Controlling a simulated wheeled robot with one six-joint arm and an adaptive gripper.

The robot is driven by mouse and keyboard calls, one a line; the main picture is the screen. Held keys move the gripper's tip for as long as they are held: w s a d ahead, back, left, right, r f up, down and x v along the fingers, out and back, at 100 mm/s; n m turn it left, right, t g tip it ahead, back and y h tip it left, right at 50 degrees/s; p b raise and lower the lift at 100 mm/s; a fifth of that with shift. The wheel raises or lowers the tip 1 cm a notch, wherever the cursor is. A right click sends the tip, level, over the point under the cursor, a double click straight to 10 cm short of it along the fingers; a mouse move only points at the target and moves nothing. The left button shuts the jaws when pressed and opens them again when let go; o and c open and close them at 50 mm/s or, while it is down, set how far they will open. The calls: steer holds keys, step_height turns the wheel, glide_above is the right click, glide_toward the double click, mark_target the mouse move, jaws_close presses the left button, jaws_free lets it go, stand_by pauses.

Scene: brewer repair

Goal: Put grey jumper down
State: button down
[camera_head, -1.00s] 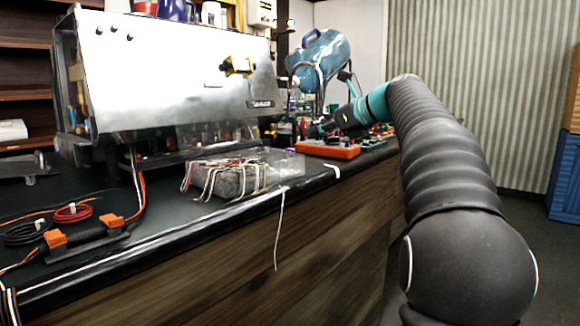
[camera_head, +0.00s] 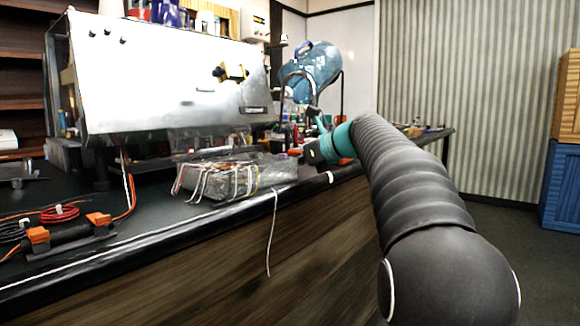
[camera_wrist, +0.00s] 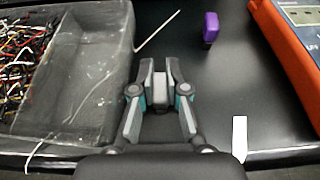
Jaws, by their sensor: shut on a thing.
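My gripper (camera_wrist: 159,72) is shut on the grey jumper (camera_wrist: 159,88), a small grey block between the two fingertips in the wrist view. They are over the black counter (camera_wrist: 185,60), between a clear tray and an orange device. I cannot tell whether the jumper touches the counter. In the head view my gripper (camera_head: 308,155) is just right of the tray, near the counter's front edge, and the jumper cannot be made out there.
The clear tray (camera_wrist: 85,75) of tangled wires lies left of my gripper. A purple piece (camera_wrist: 210,28) stands beyond it to the right. The orange device (camera_wrist: 285,55) is at the right. A white strip (camera_wrist: 239,138) lies near the edge. Bare counter surrounds the purple piece.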

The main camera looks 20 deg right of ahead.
steer(key=shift+f, duration=0.15)
steer(key=c, duration=1.5)
jaws_free()
steer(key=shift+o, duration=0.2)
